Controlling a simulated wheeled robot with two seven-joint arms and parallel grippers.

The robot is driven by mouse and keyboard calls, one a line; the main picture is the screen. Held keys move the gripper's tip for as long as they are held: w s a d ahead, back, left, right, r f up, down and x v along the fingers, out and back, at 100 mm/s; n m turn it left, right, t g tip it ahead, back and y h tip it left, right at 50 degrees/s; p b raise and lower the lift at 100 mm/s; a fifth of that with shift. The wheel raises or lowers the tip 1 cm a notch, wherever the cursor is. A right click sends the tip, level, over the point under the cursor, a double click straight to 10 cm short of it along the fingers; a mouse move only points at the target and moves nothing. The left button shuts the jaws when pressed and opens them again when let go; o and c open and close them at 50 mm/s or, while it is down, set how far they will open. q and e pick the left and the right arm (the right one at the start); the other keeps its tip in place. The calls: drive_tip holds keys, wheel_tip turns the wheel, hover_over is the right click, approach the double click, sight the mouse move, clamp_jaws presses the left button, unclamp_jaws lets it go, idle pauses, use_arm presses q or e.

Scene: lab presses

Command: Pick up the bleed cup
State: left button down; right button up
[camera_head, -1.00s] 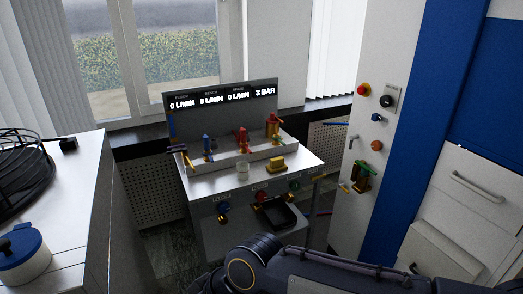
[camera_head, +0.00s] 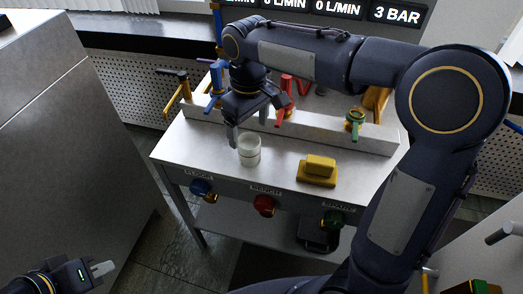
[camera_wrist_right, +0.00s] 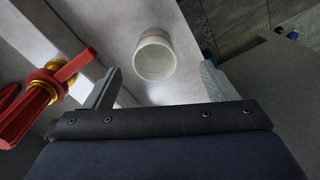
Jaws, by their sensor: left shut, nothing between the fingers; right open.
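The bleed cup, a small white open-topped cup (camera_head: 249,151), stands upright on the grey bench top near its front left. In the right wrist view the cup (camera_wrist_right: 155,52) lies ahead of my right gripper, with its open mouth visible. My right gripper (camera_head: 248,133) is open and points down just above and behind the cup. In the wrist view its two fingers (camera_wrist_right: 160,70) are spread to either side of the cup, and neither appears to touch it. My left gripper (camera_head: 97,270) is shut and empty, low at the left, away from the bench.
A yellow block (camera_head: 318,170) sits right of the cup. Blue (camera_head: 217,84), red (camera_head: 285,103) and green (camera_head: 355,121) valve handles stand along the raised ledge behind. The red valve (camera_wrist_right: 40,100) is close to my right gripper. Coloured knobs line the bench front.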

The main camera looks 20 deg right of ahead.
sight(249, 141)
drive_tip(key=shift+w+a+f, duration=0.1)
drive_tip(key=shift+w+f, duration=0.35)
drive_tip(key=shift+f, duration=0.1)
drive_tip(key=shift+w+f, duration=0.1)
drive_tip(key=shift+f, duration=0.25)
wheel_tip(249, 141, down, 7)
drive_tip(key=shift+r+b, duration=0.15)
drive_tip(key=shift+b, duration=1.1)
use_arm(q)
drive_tip(key=f, duration=0.3)
drive_tip(key=shift+w+d, duration=0.1)
drive_tip(key=shift+d, duration=0.15)
use_arm(e)
drive_tip(key=shift+c, duration=0.5)
drive_tip(key=c, duration=1)
